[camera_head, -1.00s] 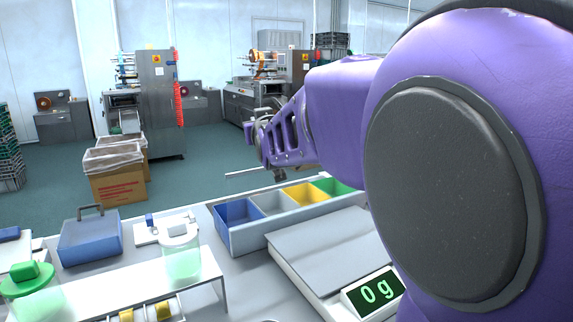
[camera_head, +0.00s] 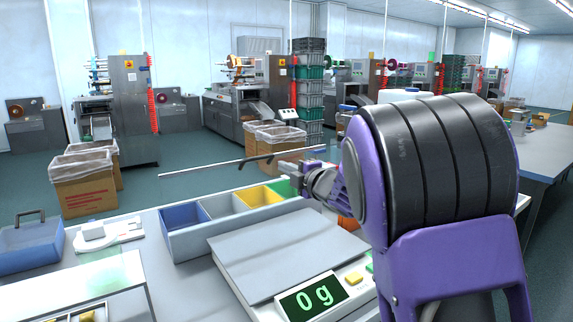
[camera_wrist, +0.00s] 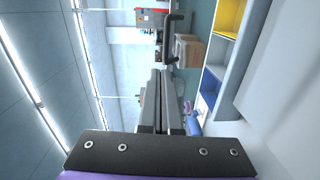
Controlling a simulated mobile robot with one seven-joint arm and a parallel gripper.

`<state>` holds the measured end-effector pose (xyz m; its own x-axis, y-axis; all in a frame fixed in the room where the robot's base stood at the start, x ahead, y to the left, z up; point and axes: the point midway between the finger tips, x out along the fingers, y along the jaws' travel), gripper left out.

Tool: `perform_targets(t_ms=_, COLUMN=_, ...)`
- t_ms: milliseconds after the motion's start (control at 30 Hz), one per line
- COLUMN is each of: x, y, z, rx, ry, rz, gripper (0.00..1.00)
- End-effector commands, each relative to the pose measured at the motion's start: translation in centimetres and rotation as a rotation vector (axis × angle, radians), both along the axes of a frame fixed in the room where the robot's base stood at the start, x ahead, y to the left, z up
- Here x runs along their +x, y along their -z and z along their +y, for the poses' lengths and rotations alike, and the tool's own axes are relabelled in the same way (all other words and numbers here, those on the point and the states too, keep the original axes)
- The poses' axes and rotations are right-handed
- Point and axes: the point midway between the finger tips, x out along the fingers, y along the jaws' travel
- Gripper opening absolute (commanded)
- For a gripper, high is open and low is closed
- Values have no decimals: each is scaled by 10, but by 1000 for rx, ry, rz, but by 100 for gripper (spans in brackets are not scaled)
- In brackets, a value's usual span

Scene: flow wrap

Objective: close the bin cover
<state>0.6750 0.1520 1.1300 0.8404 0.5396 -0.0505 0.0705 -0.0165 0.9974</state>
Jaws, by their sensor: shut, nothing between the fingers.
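The bin (camera_head: 215,232) stands on the table left of the scale, with blue, grey, yellow and green compartments open at the top. A thin grey bar (camera_head: 200,169) runs above its back edge, apparently the edge of the raised bin cover. A dark bent handle (camera_head: 262,158) shows by this bar; it also appears in the wrist view (camera_wrist: 178,38). My gripper (camera_wrist: 160,74) is shut and empty, its fingers side by side. In the head view my gripper is near the bin's right end, partly hidden by my arm. I cannot tell whether it touches the cover.
The scale (camera_head: 285,250) reads 0 g right in front of the bin. A blue toolbox-like case (camera_head: 28,245) and a small white device (camera_head: 105,235) stand to the left. Cardboard boxes (camera_head: 85,185) and machines stand on the floor beyond the table.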

Motion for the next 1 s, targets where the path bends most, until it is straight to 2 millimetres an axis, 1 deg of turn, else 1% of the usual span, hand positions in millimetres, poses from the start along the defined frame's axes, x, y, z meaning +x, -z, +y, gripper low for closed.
perform_targets(t_ms=33, x=0, y=6, z=-1, rx=-18, ry=-12, rz=-5, gripper=0)
perform_targets(t_ms=100, x=0, y=10, z=-1, rx=-38, ry=-26, rz=-13, gripper=0)
perform_targets(t_ms=267, x=6, y=14, z=5, rx=-53, ry=-40, rz=-17, gripper=0)
perform_targets(t_ms=367, x=18, y=15, z=13, rx=-55, ry=-39, rz=-17, gripper=0)
perform_targets(t_ms=600, x=58, y=18, z=40, rx=-54, ry=-38, rz=-18, gripper=0)
perform_targets(t_ms=800, x=87, y=20, z=60, rx=-52, ry=-37, rz=-17, gripper=0)
perform_targets(t_ms=1000, x=107, y=21, z=74, rx=-52, ry=-35, rz=-16, gripper=0)
